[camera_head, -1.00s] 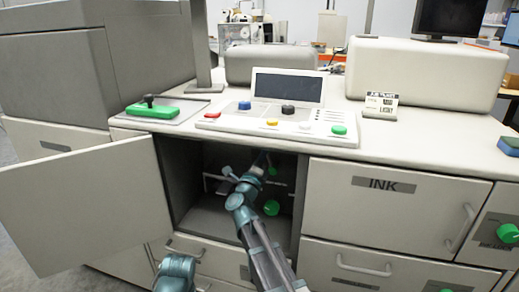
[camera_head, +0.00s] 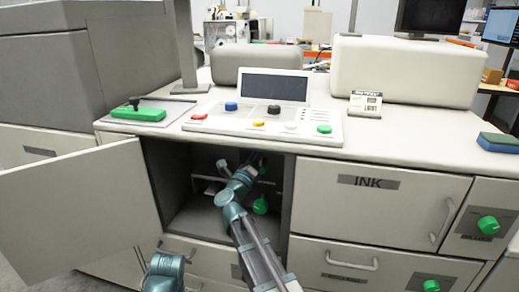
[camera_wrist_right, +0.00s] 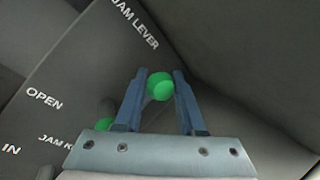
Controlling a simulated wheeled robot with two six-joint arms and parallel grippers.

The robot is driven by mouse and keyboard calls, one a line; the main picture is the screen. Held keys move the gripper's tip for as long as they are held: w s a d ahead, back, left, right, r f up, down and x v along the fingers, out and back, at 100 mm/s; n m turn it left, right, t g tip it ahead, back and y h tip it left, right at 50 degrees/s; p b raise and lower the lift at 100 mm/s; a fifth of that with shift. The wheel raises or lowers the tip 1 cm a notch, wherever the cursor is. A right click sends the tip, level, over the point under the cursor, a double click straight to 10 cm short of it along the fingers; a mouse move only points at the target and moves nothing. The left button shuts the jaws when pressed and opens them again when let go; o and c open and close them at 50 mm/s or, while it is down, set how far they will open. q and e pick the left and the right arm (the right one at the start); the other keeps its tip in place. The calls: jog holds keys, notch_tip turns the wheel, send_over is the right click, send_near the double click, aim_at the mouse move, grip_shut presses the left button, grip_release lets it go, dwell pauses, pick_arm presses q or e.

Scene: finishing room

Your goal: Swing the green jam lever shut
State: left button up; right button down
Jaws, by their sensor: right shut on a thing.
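The green ball end of the jam lever (camera_wrist_right: 159,86) sits between the fingertips of my right gripper (camera_wrist_right: 158,80) in the right wrist view, and the gripper is shut on it. A panel labelled "JAM LEVER" and "OPEN" is beside it. In the head view my right arm reaches into the open cabinet compartment (camera_head: 185,205), and its gripper is small and dim inside. A separate green knob (camera_head: 260,205) is lower in the compartment; a green knob (camera_wrist_right: 104,124) near a partly hidden "JAM K" label also shows in the wrist view. My left gripper is out of view.
The cabinet door (camera_head: 75,215) stands wide open at left. The INK drawer (camera_head: 375,205) is shut, right of the compartment. A control panel (camera_head: 262,125) with coloured buttons is above. The compartment's walls are close around my right arm.

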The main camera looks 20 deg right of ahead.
jog(key=shift+s+d+f, duration=0.1)
jog(key=shift+s+d, duration=0.05)
jog(key=c, duration=0.5)
grip_release()
jog(key=b+v, duration=0.4)
jog(key=v, duration=0.9)
jog(key=shift+s+a+f+b, duration=0.15)
jog(key=shift+s+a+b, duration=0.05)
jog(key=shift+a+b, duration=0.15)
